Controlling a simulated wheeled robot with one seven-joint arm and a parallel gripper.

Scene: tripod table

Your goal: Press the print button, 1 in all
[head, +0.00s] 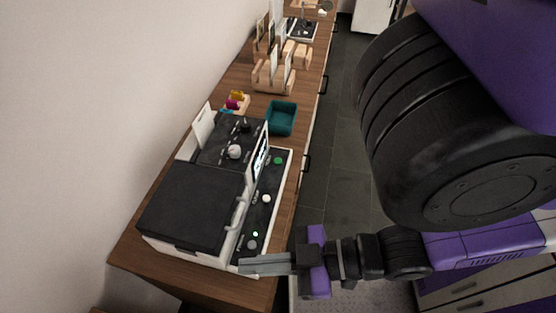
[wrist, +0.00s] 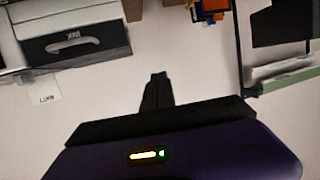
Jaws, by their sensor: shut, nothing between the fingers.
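The white and black printer (head: 190,205) stands on the near end of the wooden counter. Its dark front panel (head: 263,222) carries a green button (head: 278,161), a white button (head: 266,198) and a dark grey button (head: 252,245) beside a small lit green light. The lettering is too small to read, so I cannot tell which is the print button. My gripper (head: 241,266) is shut and empty, its fingers pointing left at the panel's near end, close to the dark grey button. I cannot tell whether they touch anything. The shut fingers also show in the wrist view (wrist: 158,76).
A teal bin (head: 281,118) stands behind the printer, with small coloured items (head: 236,98) to its left. Wooden holders (head: 274,75) stand further along the counter. A wall bounds the left. The floor aisle (head: 335,170) right of the counter is open.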

